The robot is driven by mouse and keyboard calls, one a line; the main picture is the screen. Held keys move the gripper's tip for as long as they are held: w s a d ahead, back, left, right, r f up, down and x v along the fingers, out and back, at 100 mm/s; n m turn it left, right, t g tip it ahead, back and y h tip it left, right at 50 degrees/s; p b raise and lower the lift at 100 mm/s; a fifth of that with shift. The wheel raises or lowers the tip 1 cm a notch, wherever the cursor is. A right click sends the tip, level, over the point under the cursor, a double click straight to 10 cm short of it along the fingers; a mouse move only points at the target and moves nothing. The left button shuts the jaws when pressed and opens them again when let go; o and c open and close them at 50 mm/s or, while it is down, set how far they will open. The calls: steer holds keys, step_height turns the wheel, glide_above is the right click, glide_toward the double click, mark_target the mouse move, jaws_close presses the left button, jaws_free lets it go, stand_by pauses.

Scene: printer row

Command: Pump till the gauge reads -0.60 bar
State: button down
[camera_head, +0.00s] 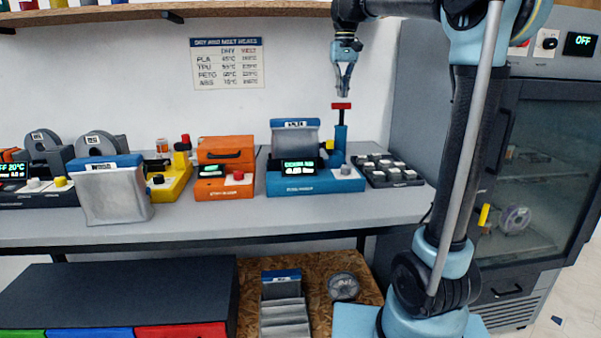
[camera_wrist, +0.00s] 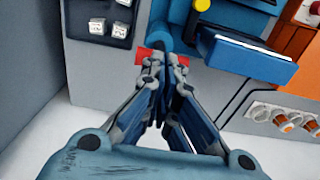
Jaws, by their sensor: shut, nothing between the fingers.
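The blue vacuum station (camera_head: 315,184) stands on the bench, with a blue hand pump (camera_head: 340,140) at its back right. The pump has a red T-handle (camera_head: 341,105) on a raised rod; the handle also shows in the wrist view (camera_wrist: 148,57). The gauge display (camera_head: 299,168) is lit green, but its digits are too small to read surely. A clear bag with a blue top (camera_head: 295,136) stands behind the display. My gripper (camera_head: 343,91) points down, shut and empty, just above the red handle; in the wrist view its fingertips (camera_wrist: 163,70) overlap the handle, so contact is unclear.
An orange station (camera_head: 225,180) and a yellow one (camera_head: 172,184) stand left, with a blue-topped bag (camera_head: 112,195) farther left. A dark tray of small blocks (camera_head: 390,172) lies right of the pump. A grey cabinet (camera_head: 500,150) borders the bench; a shelf (camera_head: 230,9) hangs above.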

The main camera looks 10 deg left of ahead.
mark_target(342, 110)
stand_by(0.4)
steer(key=shift+f, duration=3.05)
steer(key=shift+r, duration=4.5)
